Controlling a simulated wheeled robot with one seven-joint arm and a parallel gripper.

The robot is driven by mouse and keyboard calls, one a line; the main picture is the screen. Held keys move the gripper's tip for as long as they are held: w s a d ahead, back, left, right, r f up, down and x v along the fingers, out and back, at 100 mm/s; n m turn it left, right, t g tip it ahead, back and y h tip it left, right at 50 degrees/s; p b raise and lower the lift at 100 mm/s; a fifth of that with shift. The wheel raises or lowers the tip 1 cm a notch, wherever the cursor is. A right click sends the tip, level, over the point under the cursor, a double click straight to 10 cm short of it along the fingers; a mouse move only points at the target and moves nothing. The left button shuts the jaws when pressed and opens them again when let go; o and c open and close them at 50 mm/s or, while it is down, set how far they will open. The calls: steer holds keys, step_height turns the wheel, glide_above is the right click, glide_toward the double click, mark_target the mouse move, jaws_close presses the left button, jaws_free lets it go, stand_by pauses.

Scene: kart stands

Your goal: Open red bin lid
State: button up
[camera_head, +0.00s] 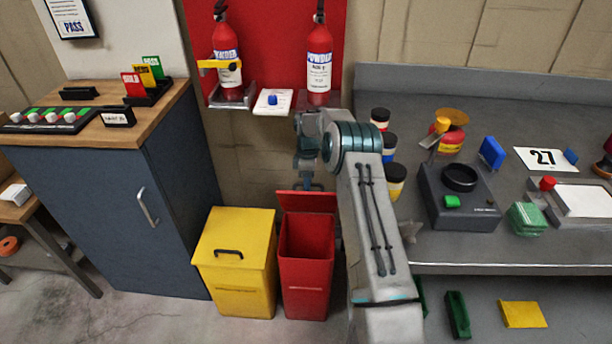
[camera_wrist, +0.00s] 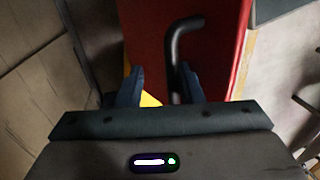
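The red bin (camera_head: 305,270) stands on the floor beside the yellow bin, and its dark inside shows from above. Its red lid (camera_head: 307,201) is swung up at the back edge, so the bin is open. In the wrist view the lid (camera_wrist: 215,45) fills the upper middle, with its black bent handle (camera_wrist: 173,55) in front of it. My gripper (camera_wrist: 163,88) has its two blue fingers apart. The handle's lower end reaches between them, nearer the right finger; contact is unclear. In the head view my gripper (camera_head: 311,184) is just behind the lid, partly hidden.
A yellow bin (camera_head: 236,260) with its lid closed stands directly left of the red bin. A blue cabinet (camera_head: 95,215) is farther left. A grey workbench (camera_head: 510,245) with several items is right of my arm. Fire extinguishers (camera_head: 319,65) hang above.

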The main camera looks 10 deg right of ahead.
steer(key=v, duration=0.8)
steer(key=shift+a+r+p, duration=0.25)
steer(key=shift+a+p, duration=0.2)
steer(key=shift+a, duration=0.05)
steer(key=shift+w, duration=0.1)
